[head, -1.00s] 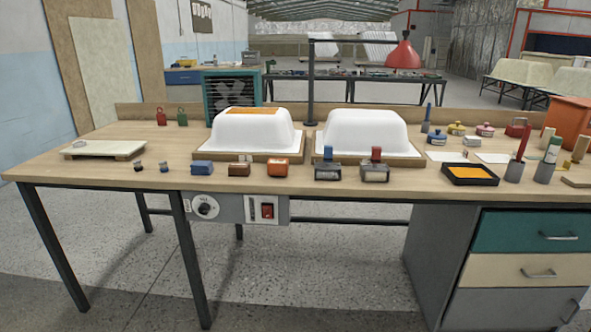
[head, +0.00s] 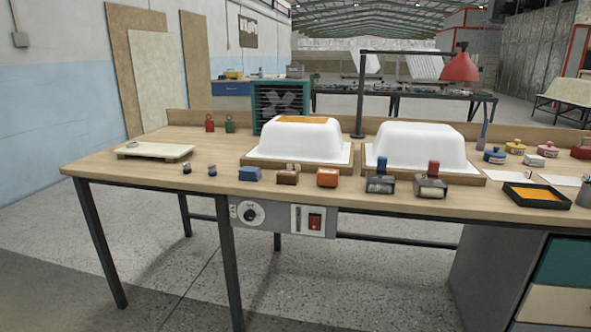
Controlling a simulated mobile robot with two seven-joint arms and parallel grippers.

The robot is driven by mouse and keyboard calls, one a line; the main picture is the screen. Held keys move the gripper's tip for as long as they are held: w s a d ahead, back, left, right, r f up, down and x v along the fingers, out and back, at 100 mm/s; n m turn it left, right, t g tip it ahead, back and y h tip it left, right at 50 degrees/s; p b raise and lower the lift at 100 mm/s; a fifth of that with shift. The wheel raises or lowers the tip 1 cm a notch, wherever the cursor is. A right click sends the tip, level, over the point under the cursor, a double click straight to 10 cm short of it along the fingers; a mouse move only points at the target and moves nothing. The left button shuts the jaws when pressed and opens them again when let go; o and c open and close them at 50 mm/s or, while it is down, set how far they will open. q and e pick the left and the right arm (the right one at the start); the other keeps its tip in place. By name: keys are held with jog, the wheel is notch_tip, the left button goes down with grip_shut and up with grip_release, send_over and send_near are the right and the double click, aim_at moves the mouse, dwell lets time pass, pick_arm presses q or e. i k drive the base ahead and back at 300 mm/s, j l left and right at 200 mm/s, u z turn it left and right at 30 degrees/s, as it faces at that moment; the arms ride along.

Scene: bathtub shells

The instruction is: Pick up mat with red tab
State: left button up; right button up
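I cannot make out a mat with a red tab. A pale, flat, sheet-like piece (head: 158,149) lies on a low wooden board at the left end of the bench, with a small ring-like item (head: 132,144) on it; no red tab shows there. A white upturned tub shell (head: 300,143) stands on a wooden base mid-bench, with an orange patch (head: 303,119) on top. A second white tub shell (head: 418,147) stands to its right, bare on top. Neither of my grippers is in view.
The wooden bench (head: 110,167) has a blue block (head: 248,174), a brown block (head: 287,177), an orange block (head: 327,177) and two stamp-like tools along its front. A red lamp (head: 460,67) overhangs the back. A black tray (head: 537,196) lies right. Floor at front left is clear.

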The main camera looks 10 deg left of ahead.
aim_at(495, 175)
jog(key=i+l+z, duration=0.1)
jog(key=i+z, duration=0.15)
jog(key=z, duration=0.2)
jog(key=i+z, duration=0.25)
jog(key=z, duration=0.2)
jog(key=i+j+z, duration=0.1)
jog(key=i+z, duration=0.15)
jog(key=z, duration=0.15)
jog(key=i+j+z, duration=0.1)
jog(key=i+j, duration=0.3)
jog(key=i+j+z, duration=0.1)
jog(key=i+j, duration=0.3)
jog(key=i, duration=0.2)
jog(key=k+j, duration=0.2)
jog(key=j, duration=0.2)
